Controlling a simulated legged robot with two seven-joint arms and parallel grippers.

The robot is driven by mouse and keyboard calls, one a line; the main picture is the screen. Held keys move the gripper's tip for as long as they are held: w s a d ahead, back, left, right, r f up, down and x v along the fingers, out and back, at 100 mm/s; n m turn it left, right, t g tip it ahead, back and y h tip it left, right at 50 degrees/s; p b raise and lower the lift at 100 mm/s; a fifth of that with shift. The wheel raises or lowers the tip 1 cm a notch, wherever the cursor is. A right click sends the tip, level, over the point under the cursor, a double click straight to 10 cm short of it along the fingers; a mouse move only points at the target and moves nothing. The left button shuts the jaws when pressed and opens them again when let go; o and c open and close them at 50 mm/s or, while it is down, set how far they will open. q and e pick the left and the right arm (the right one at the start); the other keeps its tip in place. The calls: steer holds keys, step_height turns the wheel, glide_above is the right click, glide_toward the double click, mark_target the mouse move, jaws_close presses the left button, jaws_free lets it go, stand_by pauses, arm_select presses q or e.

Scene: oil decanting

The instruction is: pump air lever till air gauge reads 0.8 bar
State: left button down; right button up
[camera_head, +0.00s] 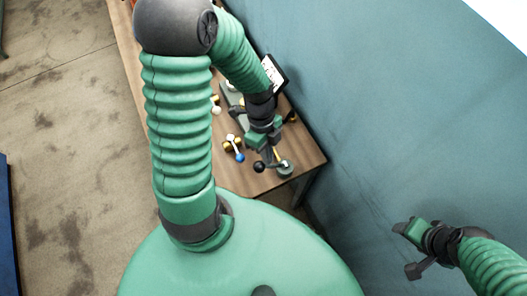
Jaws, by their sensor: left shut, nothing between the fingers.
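My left gripper (270,157) is shut with nothing held, pointing down over the near end of the wooden table. A black ball knob (259,167), which may be the air lever's end, is just left of its fingertips; I cannot tell whether they touch. A small round dark-rimmed fitting (286,169), possibly the air gauge, is just right of the fingers. It is too small to read. My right gripper (408,250) is open and empty by the wall at lower right, away from the table.
A brass valve with a blue-tipped handle (239,157) is left of the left gripper on the table (308,154). A black-framed white panel (272,72) stands behind my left arm. The teal wall (390,120) runs along the table's right side. Open floor (65,130) is at left.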

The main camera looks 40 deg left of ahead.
mark_target(256, 164)
arm_select(q)
steer(key=s+a+f+b, duration=0.2)
steer(key=s+f+b, duration=0.1)
steer(key=s+f, duration=0.2)
steer(key=shift+f, duration=0.2)
stand_by(5.8)
stand_by(0.4)
steer(key=shift+w+d+r+p, duration=0.15)
steer(key=shift+w+r+p, duration=0.25)
steer(key=shift+r+p, duration=0.2)
steer(key=shift+w+d+r+p, duration=0.15)
steer(key=shift+w+r+p, duration=0.25)
steer(key=shift+r+p, duration=0.15)
steer(key=shift+w+d+r+p, duration=0.25)
steer(key=shift+w+r+p, duration=0.25)
steer(key=shift+w+p, duration=0.05)
steer(key=shift+w+d+r+p, duration=0.25)
steer(key=shift+w+r+p, duration=0.25)
steer(key=shift+w+p, duration=0.05)
steer(key=shift+w+d+r+p, duration=0.2)
steer(key=shift+w+r+p, duration=0.3)
steer(key=shift+w+d+r+p, duration=0.2)
steer(key=shift+w+r+p, duration=0.3)
